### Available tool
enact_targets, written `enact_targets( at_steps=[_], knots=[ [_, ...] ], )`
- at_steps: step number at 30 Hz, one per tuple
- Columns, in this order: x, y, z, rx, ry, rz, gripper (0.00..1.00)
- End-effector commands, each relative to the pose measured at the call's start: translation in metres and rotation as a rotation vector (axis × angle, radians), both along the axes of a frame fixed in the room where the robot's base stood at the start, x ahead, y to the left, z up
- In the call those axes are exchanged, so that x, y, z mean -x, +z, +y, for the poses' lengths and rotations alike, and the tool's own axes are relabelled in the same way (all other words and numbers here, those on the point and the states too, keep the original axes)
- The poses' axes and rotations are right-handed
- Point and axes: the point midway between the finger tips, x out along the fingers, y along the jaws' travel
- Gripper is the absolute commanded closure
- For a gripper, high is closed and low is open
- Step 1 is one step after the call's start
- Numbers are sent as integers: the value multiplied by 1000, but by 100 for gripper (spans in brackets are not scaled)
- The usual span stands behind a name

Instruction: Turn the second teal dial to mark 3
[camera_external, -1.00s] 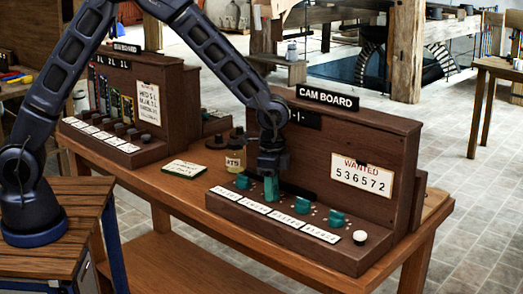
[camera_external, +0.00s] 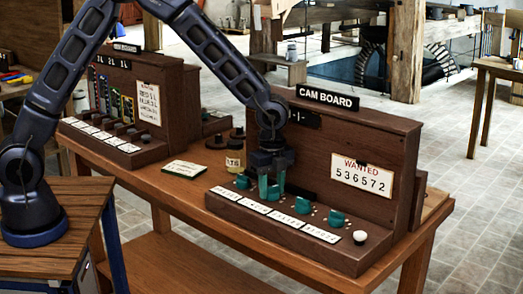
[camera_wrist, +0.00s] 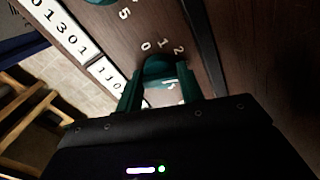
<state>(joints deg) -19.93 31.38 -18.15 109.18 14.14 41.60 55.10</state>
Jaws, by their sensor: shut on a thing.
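The cam board's low front panel (camera_external: 290,224) carries a row of teal dials. The first dial (camera_external: 242,182) is at the left, the third dial (camera_external: 302,205) and fourth dial (camera_external: 336,218) to the right. My gripper (camera_external: 272,187) points down at the second dial (camera_external: 273,192), which its fingers partly cover. In the wrist view, the second dial (camera_wrist: 160,68) sits between my two teal fingers, and my gripper (camera_wrist: 160,88) is shut on it. Marks 0, 1 and 2 show around its rim; the other marks are hidden. I cannot tell which mark it points to.
The upright back with the CAM BOARD sign (camera_external: 327,98) and wanted card (camera_external: 362,176) reading 536572 rises behind the dials. A white knob (camera_external: 360,236) is at the panel's right end.

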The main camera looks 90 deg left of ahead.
Motion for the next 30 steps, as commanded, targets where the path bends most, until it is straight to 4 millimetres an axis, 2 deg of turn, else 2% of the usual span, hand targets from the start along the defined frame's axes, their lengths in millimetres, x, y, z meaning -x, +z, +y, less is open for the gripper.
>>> enact_targets(
  at_steps=[16, 17, 20, 30],
  knots=[
    [0, 0, 1, 0, -27, 1, 85],
    [0, 0, 1, 0, -27, 1, 61],
    [0, 0, 1, 0, -26, 1, 41],
    [0, 3, 0, 0, -26, 0, 41]
  ],
)
